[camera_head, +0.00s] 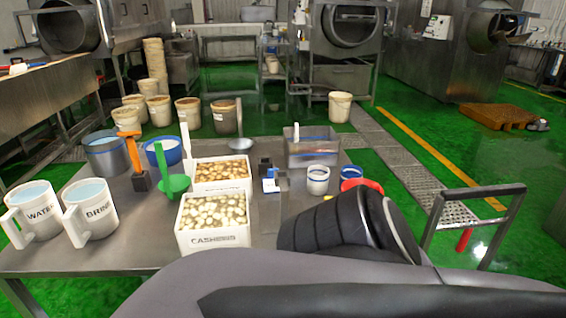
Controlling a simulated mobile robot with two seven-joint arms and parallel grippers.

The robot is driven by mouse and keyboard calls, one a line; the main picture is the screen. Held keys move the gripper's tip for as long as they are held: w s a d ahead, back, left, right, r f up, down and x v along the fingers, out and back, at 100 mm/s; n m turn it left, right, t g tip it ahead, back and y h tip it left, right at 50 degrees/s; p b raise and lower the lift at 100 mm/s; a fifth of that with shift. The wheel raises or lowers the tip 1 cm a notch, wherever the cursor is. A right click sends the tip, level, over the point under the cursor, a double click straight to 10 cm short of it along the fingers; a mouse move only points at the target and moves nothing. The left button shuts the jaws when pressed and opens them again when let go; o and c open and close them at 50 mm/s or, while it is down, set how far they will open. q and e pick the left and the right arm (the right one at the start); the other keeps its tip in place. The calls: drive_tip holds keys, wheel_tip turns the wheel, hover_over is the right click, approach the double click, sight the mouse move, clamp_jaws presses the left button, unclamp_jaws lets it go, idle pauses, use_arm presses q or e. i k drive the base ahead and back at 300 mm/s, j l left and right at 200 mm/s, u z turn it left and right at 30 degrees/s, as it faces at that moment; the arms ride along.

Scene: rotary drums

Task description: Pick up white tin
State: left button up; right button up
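The nearer white tin (318,181) is just beyond the dark arm section in the foreground. My arm fills the lower right and hides the table's near right part. I see no fingers of either gripper, and nothing shows either tin being held.
On the metal table (130,248) stand two white mugs (91,212), a cashew box (213,236), another nut-filled box (221,187), a green scoop (173,183) and a metal tray (312,158). A metal trolley (458,213) stands to the right.

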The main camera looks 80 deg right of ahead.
sight(318, 181)
drive_tip(key=z, duration=2.6)
